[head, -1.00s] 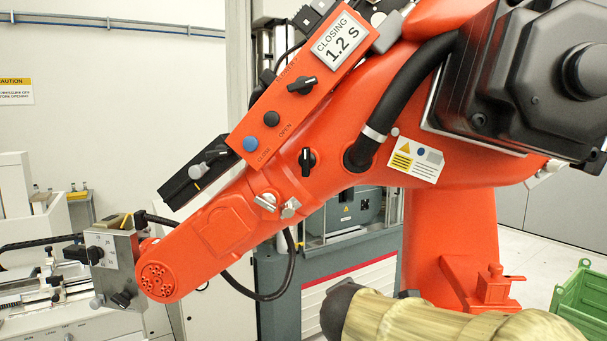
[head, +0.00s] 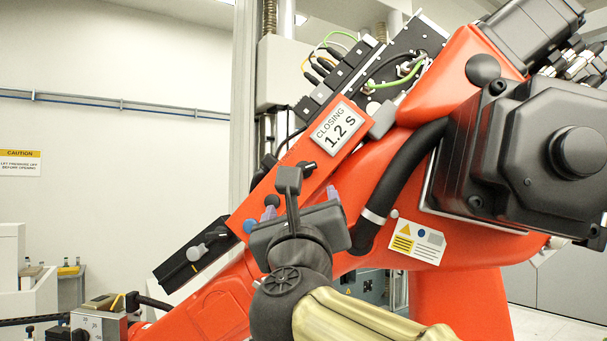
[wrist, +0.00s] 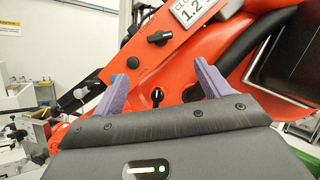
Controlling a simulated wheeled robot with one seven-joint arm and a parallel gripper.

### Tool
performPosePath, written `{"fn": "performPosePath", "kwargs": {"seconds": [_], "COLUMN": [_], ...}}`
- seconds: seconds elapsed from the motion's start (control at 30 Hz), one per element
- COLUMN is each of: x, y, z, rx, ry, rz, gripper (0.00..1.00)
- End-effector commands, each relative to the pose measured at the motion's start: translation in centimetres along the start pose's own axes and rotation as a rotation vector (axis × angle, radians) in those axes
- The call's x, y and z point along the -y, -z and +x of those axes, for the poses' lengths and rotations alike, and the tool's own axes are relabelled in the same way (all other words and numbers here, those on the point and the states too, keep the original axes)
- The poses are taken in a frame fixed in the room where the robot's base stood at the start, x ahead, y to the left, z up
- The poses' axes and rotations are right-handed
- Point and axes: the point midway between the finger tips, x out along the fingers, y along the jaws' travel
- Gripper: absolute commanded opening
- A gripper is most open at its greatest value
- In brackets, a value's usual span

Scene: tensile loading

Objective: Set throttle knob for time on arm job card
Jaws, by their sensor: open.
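The job card (head: 340,127) on the orange arm reads "CLOSING 1.2 S"; its lower part also shows in the wrist view (wrist: 192,10). A black knob (wrist: 159,38) with a pale pointer sits on the orange panel below the card, and it shows partly in the head view (head: 306,167). A second black knob (wrist: 157,96) on the arm body has its white mark pointing roughly up. My gripper (wrist: 158,74) is open and empty, its purple fingers on either side of this second knob in the picture. Contact cannot be told. In the head view my gripper (head: 302,203) hides that knob.
A blue button (head: 250,226) and a dark button (head: 272,200) sit lower on the panel. A black box with a lever (head: 192,255) is beyond them. A black hose (head: 405,170) and a large black motor housing (head: 535,160) are to the right.

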Motion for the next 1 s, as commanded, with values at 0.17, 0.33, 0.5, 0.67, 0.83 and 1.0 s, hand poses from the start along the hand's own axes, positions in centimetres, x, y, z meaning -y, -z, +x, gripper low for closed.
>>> {"fn": "performPosePath", "kwargs": {"seconds": [0.17,0.33,0.5,0.67,0.83,1.0], "x": [0.0,0.0,0.0,0.0,0.0,0.1], "y": [-0.1,-0.2,-0.3,-0.3,-0.2,-0.2], "z": [1.0,3.4,6.4,9.2,12.2,15.0], "rx": [-0.003,-0.003,-0.003,-0.003,-0.003,-0.003], "ry": [-0.001,-0.001,0.0,0.0,0.0,0.0], "rz": [0.001,-0.001,-0.002,-0.003,-0.004,-0.003], "gripper": [0.76,0.76,0.76,0.76,0.76,0.76]}}
